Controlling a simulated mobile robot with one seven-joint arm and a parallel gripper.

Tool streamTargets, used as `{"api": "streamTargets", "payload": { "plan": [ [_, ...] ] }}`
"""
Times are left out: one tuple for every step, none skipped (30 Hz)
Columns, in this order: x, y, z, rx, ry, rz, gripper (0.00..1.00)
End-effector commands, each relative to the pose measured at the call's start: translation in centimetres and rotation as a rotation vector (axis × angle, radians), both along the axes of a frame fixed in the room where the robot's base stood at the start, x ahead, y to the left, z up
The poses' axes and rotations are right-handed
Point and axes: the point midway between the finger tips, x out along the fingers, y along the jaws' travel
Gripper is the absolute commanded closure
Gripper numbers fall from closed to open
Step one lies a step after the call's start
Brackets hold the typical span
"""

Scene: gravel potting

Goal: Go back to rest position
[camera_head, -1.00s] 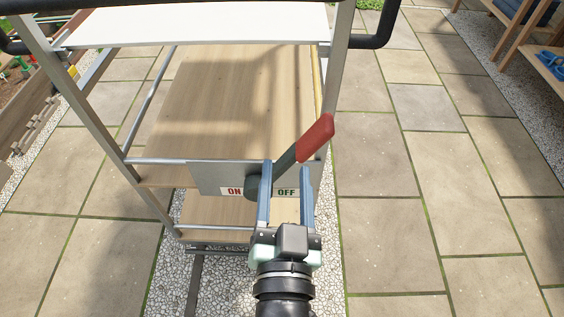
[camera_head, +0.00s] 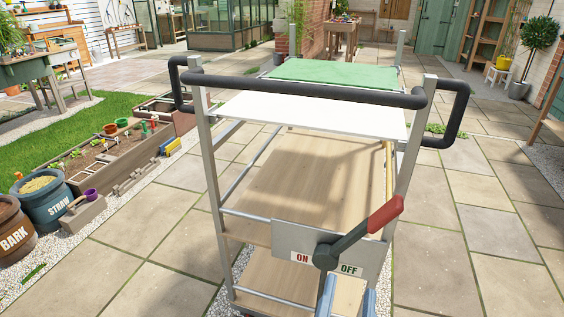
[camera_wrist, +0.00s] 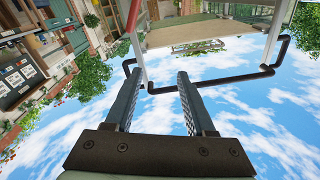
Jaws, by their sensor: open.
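My gripper (camera_head: 348,293) is at the bottom edge of the head view, with only its finger ends showing, just below the lever plate. The lever (camera_head: 352,240) has a dark arm and a red grip (camera_head: 385,214), and slants up to the right. It is mounted on a grey plate (camera_head: 290,232) with red ON and green OFF labels. Whether a finger touches the plate cannot be told.
The metal cart (camera_head: 212,165) with wooden shelves and a black push handle (camera_head: 300,90) stands right ahead; the handle also shows in the wrist view (camera_wrist: 215,80). Planter beds (camera_head: 105,165) and the BARK (camera_head: 14,230) and STRAW (camera_head: 48,203) pots are left. Paving at right is clear.

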Motion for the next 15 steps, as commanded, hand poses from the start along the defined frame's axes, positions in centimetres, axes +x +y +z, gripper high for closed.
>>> {"api": "streamTargets", "payload": {
  "plan": [
    [0.8, 0.2, 1.7, -0.014, -0.033, 0.008, 0.45],
    [1.1, 0.3, 2.6, -0.021, -0.048, 0.012, 0.45],
    [1.5, 0.4, 3.8, -0.033, -0.07, 0.018, 0.45],
    [1.9, 0.5, 4.8, -0.04, -0.088, 0.023, 0.45],
    [2.2, 0.6, 5.8, -0.05, -0.105, 0.027, 0.45],
    [2.6, 0.8, 7.2, -0.063, -0.13, 0.035, 0.45],
    [2.9, 1.1, 8.3, -0.073, -0.151, 0.041, 0.45],
    [3.1, 1.2, 9.5, -0.084, -0.172, 0.046, 0.45],
    [3.5, 1.6, 11.3, -0.097, -0.203, 0.054, 0.45],
    [3.7, 1.8, 12.8, -0.111, -0.228, 0.06, 0.45],
    [3.8, 2.1, 14.3, -0.124, -0.256, 0.068, 0.45],
    [4.0, 2.6, 16.5, -0.142, -0.294, 0.08, 0.45],
    [4.0, 3.0, 18.2, -0.157, -0.325, 0.087, 0.45],
    [4.0, 3.4, 19.9, -0.171, -0.354, 0.095, 0.45],
    [3.8, 4.0, 22.1, -0.191, -0.394, 0.106, 0.45]
  ]
}}
